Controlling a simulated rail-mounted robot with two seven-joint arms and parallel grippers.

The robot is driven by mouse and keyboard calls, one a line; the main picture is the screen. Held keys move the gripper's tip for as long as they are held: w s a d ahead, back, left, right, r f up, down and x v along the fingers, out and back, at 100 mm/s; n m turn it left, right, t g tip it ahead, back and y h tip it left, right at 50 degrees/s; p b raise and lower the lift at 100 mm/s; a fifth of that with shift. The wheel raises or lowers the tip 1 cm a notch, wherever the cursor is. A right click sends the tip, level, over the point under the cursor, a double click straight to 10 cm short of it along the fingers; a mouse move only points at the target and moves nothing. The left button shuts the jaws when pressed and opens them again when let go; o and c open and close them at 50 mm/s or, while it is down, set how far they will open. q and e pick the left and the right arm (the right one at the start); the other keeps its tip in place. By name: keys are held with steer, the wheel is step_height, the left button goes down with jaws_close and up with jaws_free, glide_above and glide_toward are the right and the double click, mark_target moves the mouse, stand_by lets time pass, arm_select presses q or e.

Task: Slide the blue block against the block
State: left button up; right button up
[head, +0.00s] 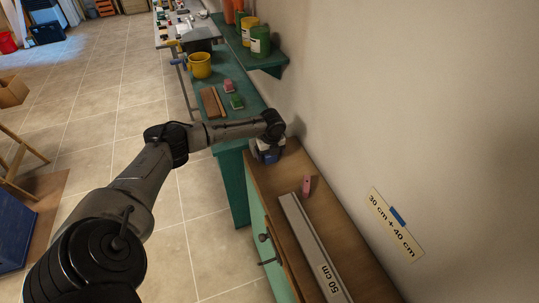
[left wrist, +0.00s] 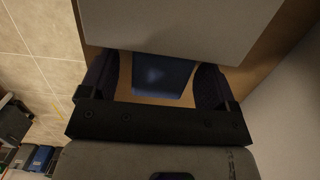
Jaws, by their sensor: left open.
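The blue block (left wrist: 162,77) lies between the two dark fingers of my left gripper (left wrist: 159,82) in the left wrist view. The fingers are open on either side of it, and I cannot tell whether either touches it. In the head view my left gripper (head: 269,152) points down at the far end of the brown cabinet top and hides most of the blue block. A pale grey flat surface (left wrist: 180,28) covers the block's upper end in the wrist view; I cannot tell whether it is the other block. My right gripper is not in view.
A long grey bar marked 50 cm (head: 312,245) and a small pink piece (head: 306,186) lie on the cabinet top (head: 274,180). A wall sign (head: 396,224) reads 30 cm + 40 cm. The wall bounds the right side.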

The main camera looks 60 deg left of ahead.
arm_select(q)
step_height(320, 180, up, 12)
steer(key=d+p, duration=0.1)
steer(key=shift+d, duration=0.2)
steer(key=shift+r, duration=0.1)
stand_by(0.5)
